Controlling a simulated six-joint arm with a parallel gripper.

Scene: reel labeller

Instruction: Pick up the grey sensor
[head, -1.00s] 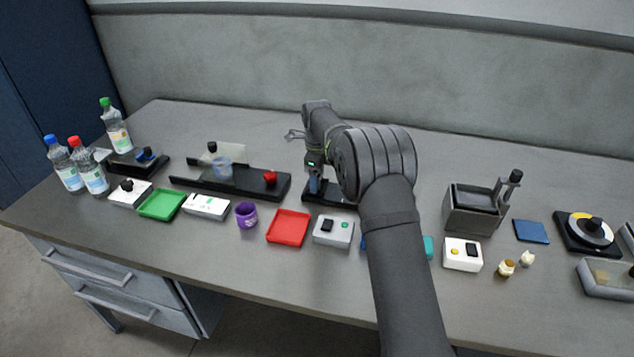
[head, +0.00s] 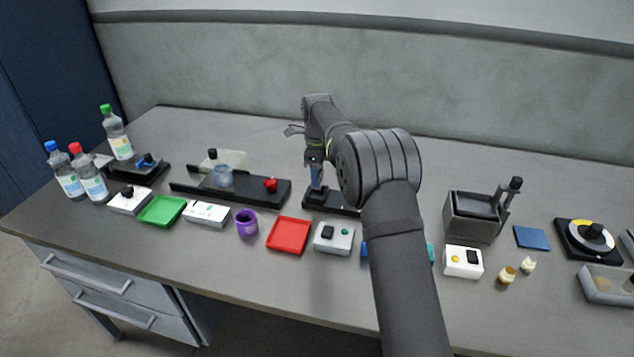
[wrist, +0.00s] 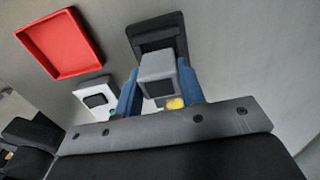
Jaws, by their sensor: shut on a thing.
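The grey sensor, a small grey block (wrist: 158,72), sits between the two blue fingers of my gripper (wrist: 158,92) in the wrist view. The gripper is shut on it. In the head view my gripper (head: 317,186) points down over a black base (head: 318,202) at the middle of the bench, and my arm hides part of this base. The base also shows behind the sensor in the wrist view (wrist: 158,30). I cannot make out the sensor in the head view, nor tell how large the gap to the base is.
A red tray (head: 289,250) and a grey box with a black button (head: 334,249) lie in front. A black rail fixture (head: 240,197) stands to the left. A grey bin with an upright handle (head: 465,228) stands to the right. The rear bench is clear.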

